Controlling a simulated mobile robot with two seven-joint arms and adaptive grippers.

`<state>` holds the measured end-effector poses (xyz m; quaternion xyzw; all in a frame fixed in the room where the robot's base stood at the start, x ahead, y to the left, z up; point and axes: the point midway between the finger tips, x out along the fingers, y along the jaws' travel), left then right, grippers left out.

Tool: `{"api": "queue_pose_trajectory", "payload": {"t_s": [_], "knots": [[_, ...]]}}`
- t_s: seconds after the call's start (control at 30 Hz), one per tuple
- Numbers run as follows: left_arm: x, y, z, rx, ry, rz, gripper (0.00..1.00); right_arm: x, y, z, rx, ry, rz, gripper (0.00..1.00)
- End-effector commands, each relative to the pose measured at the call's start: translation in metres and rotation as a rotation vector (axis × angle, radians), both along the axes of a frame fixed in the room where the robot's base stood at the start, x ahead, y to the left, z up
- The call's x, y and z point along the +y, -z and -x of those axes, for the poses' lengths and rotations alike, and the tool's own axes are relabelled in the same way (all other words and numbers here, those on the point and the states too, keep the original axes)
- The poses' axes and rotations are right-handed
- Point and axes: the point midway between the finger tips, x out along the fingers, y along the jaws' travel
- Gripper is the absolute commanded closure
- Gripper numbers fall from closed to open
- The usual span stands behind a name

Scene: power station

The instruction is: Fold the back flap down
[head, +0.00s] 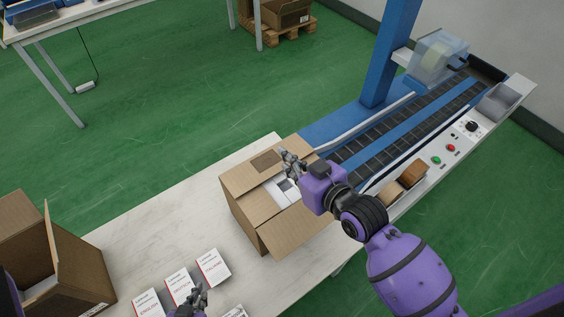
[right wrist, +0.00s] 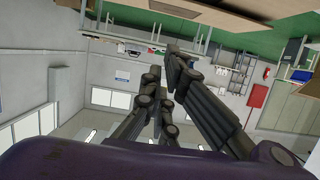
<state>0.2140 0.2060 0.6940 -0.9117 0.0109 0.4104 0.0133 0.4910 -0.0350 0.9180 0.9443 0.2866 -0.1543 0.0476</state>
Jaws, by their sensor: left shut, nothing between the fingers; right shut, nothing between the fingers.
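An open cardboard box (head: 242,212) stands on the white table beside the conveyor. A white item (head: 284,189) shows inside it. Its back flap (head: 250,172), with a darker brown patch, looks nearly flat over the far part of the opening; its exact angle is unclear. The near flap (head: 295,226) is folded outward and slopes down. My right gripper (head: 290,161) is shut and empty, over or against the right end of the back flap; contact cannot be told. Its fingers (right wrist: 165,72) also show in the right wrist view. My left gripper (head: 197,294) is shut and empty above the table by the booklets.
Several white booklets (head: 212,267) lie on the table (head: 150,215). Another open box (head: 85,268) stands at the left. The conveyor (head: 380,135) has a blue post, a tape dispenser (head: 438,55) and buttons. Bare tabletop lies left of the middle box.

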Motion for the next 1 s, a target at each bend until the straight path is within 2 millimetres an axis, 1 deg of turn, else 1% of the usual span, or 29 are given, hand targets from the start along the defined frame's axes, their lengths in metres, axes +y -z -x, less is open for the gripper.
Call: {"api": "queue_pose_trajectory", "payload": {"t_s": [0.03,0.17,0.2,0.3,0.4,0.57,0.87,0.93,1.0], "knots": [[0.000,-0.002,-0.001,-0.002,0.001,0.001,1.00,0.007,0.001,-0.011,-0.003,0.000,-0.002,1.00],[-0.003,-0.004,-0.003,-0.007,0.003,0.005,1.00,0.021,0.010,-0.032,-0.001,0.000,-0.002,1.00],[-0.004,-0.005,-0.003,-0.008,0.003,0.007,1.00,0.023,0.016,-0.035,0.001,0.000,0.000,1.00],[-0.006,-0.004,-0.004,-0.007,0.002,0.010,1.00,0.020,0.035,-0.031,0.005,0.001,0.001,1.00],[-0.007,-0.004,-0.006,-0.011,0.002,0.011,1.00,0.020,0.045,-0.030,0.003,0.000,0.001,1.00],[-0.010,-0.006,-0.011,-0.018,-0.004,0.017,1.00,0.019,0.052,-0.030,0.000,0.001,0.000,1.00],[-0.010,-0.008,-0.015,-0.025,-0.003,0.018,1.00,0.019,0.053,-0.029,0.000,0.001,0.000,1.00],[-0.010,-0.003,-0.011,-0.016,-0.001,0.017,1.00,0.019,0.057,-0.028,-0.001,0.001,-0.003,1.00],[-0.009,0.007,-0.002,0.002,0.000,0.013,1.00,0.018,0.067,-0.026,-0.011,0.001,-0.014,1.00]]}}
